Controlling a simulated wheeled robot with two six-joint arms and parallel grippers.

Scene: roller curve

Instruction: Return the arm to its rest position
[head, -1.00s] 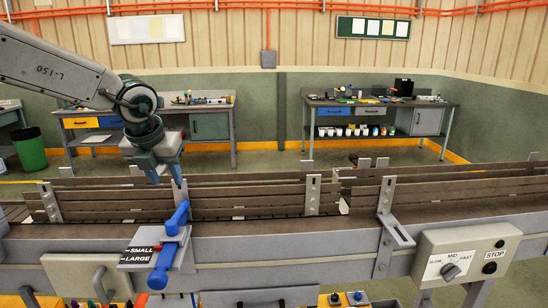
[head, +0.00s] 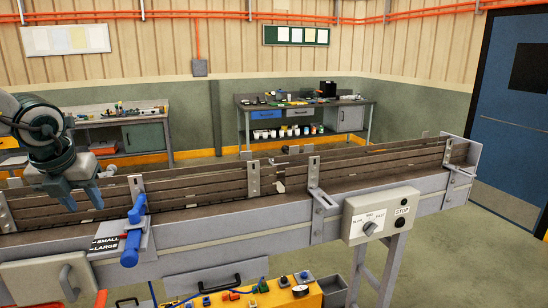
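My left gripper (head: 85,203) hangs at the left of the head view, fingers pointing down. Its two fingertips are apart with nothing between them. It is in front of the conveyor's brown slatted rails, to the left of the blue lever (head: 136,217) and apart from it in the picture. The lever is mounted on a grey plate with a black SMALL / LARGE label (head: 105,244); its lower end lies by the LARGE side. Most of my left arm is cut off by the left edge. My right gripper is not in view.
The roller conveyor (head: 270,220) runs across the view, with metal brackets along its rails. A control box (head: 380,216) with a speed knob and STOP button sits on its front right. A yellow bench (head: 255,296) with small parts is below. Workbenches (head: 300,103) and a blue door (head: 518,105) stand behind.

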